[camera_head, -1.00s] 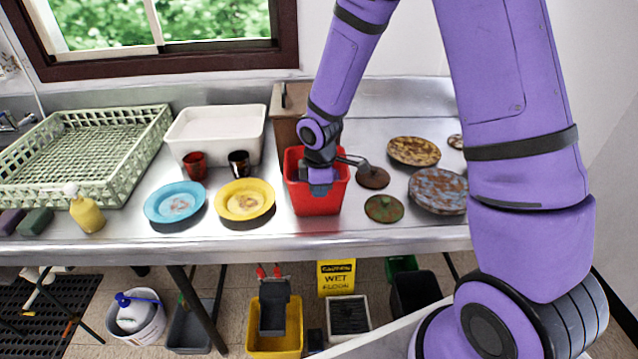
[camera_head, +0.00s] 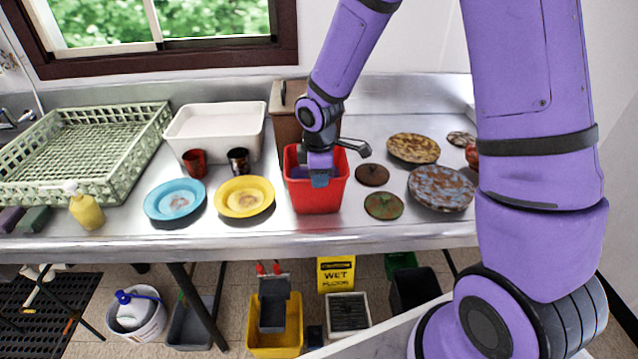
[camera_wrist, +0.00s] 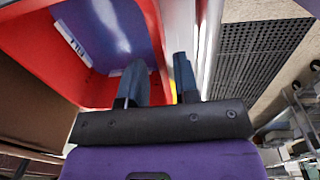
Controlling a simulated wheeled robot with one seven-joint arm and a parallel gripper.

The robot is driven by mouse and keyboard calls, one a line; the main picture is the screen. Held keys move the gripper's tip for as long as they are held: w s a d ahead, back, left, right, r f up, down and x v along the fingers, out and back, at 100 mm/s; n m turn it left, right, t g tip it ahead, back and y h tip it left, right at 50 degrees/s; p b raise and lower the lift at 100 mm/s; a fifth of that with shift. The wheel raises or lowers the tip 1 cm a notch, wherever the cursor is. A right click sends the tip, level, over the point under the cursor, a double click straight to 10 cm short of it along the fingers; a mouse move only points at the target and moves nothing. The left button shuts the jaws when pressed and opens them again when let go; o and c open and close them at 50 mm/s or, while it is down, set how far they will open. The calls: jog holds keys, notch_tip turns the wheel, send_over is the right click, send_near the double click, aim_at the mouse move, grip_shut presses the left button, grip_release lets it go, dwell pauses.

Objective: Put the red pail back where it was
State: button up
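The red pail (camera_head: 315,199) stands upright on the steel counter, in front of a brown bin. My gripper (camera_head: 320,180) is at the pail's front rim, pointing down. In the wrist view the pail's red wall (camera_wrist: 158,40) runs between my two fingers (camera_wrist: 162,82). One finger is inside the pail and the other is outside. A gap shows beside the wall, so the fingers look open around it. A white label and a purple-blue reflection or surface show inside the pail. The fingertips are partly hidden.
The brown bin (camera_head: 286,130) is close behind the pail. A yellow plate (camera_head: 245,197) lies to its left.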

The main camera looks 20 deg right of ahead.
jog(key=s+d+r+m+t, duration=0.1)
jog(key=s+d+r+m, duration=0.2)
jog(key=r, duration=0.5)
jog(key=s+r+m, duration=0.2)
jog(key=s+r, duration=0.3)
jog(key=r, duration=0.3)
jog(key=s+d+r+m+t, duration=0.1)
jog(key=s+d+r+m, duration=0.2)
jog(key=r, duration=0.4)
jog(key=s+r+m+t, duration=0.1)
jog(key=s+r+m, duration=0.1)
jog(key=s, duration=0.5)
jog(key=s+d+r+m+t, duration=0.1)
jog(key=s+r+m, duration=0.2)
jog(key=s, duration=0.4)
jog(key=shift+d+r+m, duration=0.25)
jog(key=shift+r+m, duration=0.1)
jog(key=shift+m, duration=0.35)
